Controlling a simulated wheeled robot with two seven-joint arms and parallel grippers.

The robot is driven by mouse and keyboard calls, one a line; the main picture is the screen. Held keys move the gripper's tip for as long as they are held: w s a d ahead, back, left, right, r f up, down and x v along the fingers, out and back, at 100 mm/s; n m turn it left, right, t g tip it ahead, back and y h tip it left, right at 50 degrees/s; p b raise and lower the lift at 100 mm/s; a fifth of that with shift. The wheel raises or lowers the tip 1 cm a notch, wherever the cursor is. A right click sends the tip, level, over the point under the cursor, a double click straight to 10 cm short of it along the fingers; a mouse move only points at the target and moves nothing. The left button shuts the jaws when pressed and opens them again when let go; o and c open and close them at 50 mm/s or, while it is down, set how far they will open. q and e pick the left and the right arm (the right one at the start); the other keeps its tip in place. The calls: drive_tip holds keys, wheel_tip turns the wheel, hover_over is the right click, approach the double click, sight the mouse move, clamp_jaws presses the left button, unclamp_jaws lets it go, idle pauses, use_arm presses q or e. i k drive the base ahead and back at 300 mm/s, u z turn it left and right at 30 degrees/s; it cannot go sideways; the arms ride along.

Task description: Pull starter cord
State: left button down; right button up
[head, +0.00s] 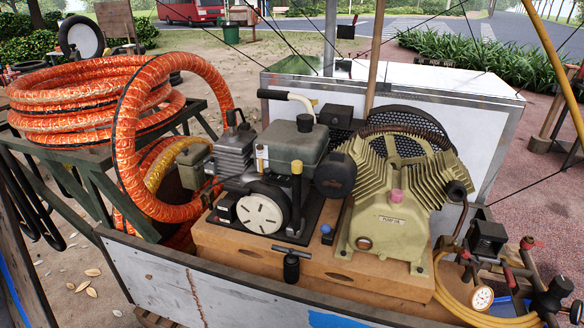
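The engine (268,150) sits on a wooden base on the cart, with a grey-green tank on top. A round white slotted disc (260,213), which looks like the starter cover, faces front on its lower left. A grey T-shaped bar (291,249) on a dark cylinder stands at the front edge of the base, right of the disc. It may be the starter handle, but I cannot tell. No cord is clearly visible. Neither of my grippers is in view.
A finned olive pump (390,205) stands right of the engine. An orange hose coil (75,105) lies on a rack at left, one loop arching near the engine. A gauge (482,297), valves and yellow hose (452,305) crowd the right front. A white panel (490,130) stands behind.

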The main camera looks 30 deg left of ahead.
sight(246, 192)
drive_tip(key=u, duration=1.4)
drive_tip(key=k, duration=1)
drive_tip(key=z, duration=1.1)
drive_tip(key=i, duration=1.45)
drive_tip(key=u, duration=0.8)
